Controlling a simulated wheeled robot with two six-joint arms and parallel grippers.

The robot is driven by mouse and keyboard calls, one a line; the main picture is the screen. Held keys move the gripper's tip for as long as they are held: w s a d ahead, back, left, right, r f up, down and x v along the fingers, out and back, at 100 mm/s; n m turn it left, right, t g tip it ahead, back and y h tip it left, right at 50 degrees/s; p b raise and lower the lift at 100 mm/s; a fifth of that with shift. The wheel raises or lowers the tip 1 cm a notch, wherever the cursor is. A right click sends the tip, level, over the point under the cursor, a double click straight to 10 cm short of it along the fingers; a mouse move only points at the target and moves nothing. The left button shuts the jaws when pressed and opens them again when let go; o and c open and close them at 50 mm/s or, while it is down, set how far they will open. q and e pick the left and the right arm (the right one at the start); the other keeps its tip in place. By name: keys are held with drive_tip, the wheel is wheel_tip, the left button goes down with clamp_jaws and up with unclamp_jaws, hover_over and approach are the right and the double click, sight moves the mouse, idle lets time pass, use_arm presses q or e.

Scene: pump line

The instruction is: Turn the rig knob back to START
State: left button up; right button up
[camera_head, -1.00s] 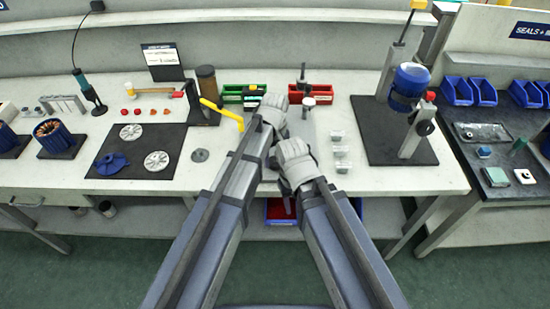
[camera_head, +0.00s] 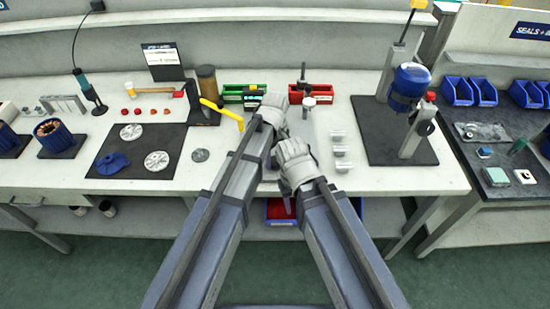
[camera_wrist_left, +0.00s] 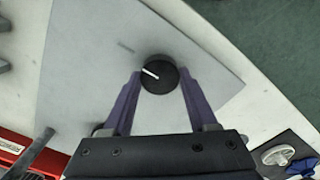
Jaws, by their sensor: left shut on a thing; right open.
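The rig knob (camera_wrist_left: 165,82) is a round black dial with a white pointer line. In the left wrist view it sits on a pale grey plate (camera_wrist_left: 80,70), its pointer aimed up-left; a small label near it is too small to read. My left gripper (camera_wrist_left: 160,74) is shut on the knob, a purple finger on each side. In the head view my left gripper (camera_head: 273,110) is over the bench middle and hides the knob. My right gripper (camera_head: 294,158) is just below it at the bench's front edge, open; its fingertips are hidden.
Red bin (camera_head: 314,93) and green bin (camera_head: 236,92) stand behind the grippers. A yellow-handled tool (camera_head: 220,112) lies left. Small metal blocks (camera_head: 340,150) and a black stand base (camera_head: 385,140) with a blue motor (camera_head: 409,84) are right.

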sight(275, 160)
use_arm(q)
drive_tip(key=o, duration=1.4)
drive_tip(key=shift+c, duration=0.2)
drive_tip(key=shift+r, duration=0.15)
wheel_tip(275, 160, up, 8)
drive_tip(key=p, duration=0.8)
drive_tip(key=shift+f, duration=0.2)
drive_tip(key=s+a+m, duration=0.4)
drive_tip(key=s+a, duration=0.2)
drive_tip(key=a, duration=0.3)
drive_tip(key=s+a+m, duration=0.4)
drive_tip(key=s+a, duration=0.2)
drive_tip(key=a, duration=0.2)
drive_tip(key=s+d+m+y, duration=0.1)
drive_tip(key=s+d+m, duration=0.2)
drive_tip(key=d, duration=0.8)
drive_tip(key=shift+s+m, duration=0.3)
drive_tip(key=shift+s, duration=0.8)
